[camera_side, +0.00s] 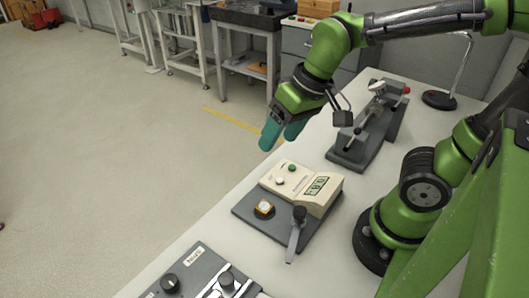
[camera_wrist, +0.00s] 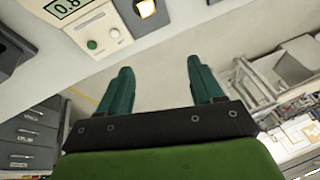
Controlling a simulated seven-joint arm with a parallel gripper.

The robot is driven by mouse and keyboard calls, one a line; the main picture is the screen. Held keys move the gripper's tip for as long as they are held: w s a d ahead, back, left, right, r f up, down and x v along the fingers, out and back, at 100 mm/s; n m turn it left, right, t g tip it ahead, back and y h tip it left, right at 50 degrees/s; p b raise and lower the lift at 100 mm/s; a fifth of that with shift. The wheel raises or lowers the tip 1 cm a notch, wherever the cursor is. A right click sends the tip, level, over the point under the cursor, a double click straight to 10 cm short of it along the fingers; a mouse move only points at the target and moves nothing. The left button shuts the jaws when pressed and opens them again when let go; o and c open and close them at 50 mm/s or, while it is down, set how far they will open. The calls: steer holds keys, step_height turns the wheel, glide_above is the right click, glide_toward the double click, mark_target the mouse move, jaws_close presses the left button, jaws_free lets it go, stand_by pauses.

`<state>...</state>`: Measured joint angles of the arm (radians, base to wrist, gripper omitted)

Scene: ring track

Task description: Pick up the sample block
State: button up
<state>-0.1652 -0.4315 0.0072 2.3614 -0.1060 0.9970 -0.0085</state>
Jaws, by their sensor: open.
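What looks like the sample block, a small yellow block with a pale top (camera_side: 264,207), sits on the dark plate (camera_side: 245,212) of a beige meter box (camera_side: 318,193). It also shows at the top edge of the wrist view (camera_wrist: 147,7), partly cut off, beside the meter. My gripper (camera_side: 281,137) has two teal fingers and is open, with nothing between them. It hangs in the air above and beyond the meter, well apart from the block. In the wrist view my gripper (camera_wrist: 162,82) shows its fingers spread apart, with floor and distant furniture behind them.
A clamp fixture (camera_side: 367,130) stands behind the meter, and a grey control box (camera_side: 185,275) is at the front. A lamp base (camera_side: 439,100) is at the back right. Bare white table lies between them.

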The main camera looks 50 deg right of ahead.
step_height(320, 180, down, 3)
steer(key=w+a+n+g+h, duration=0.1)
steer(key=w+a+n+g, duration=0.1)
steer(key=a+g, duration=0.1)
steer(key=h, duration=0.1)
glide_above(264, 206)
steer(key=shift+g, duration=0.4)
step_height(264, 206, down, 10)
steer(key=shift+s+d+f, duration=0.1)
steer(key=shift+s+f, duration=0.05)
steer(key=shift+f, duration=3.05)
steer(key=shift+c, duration=0.3)
jaws_close()
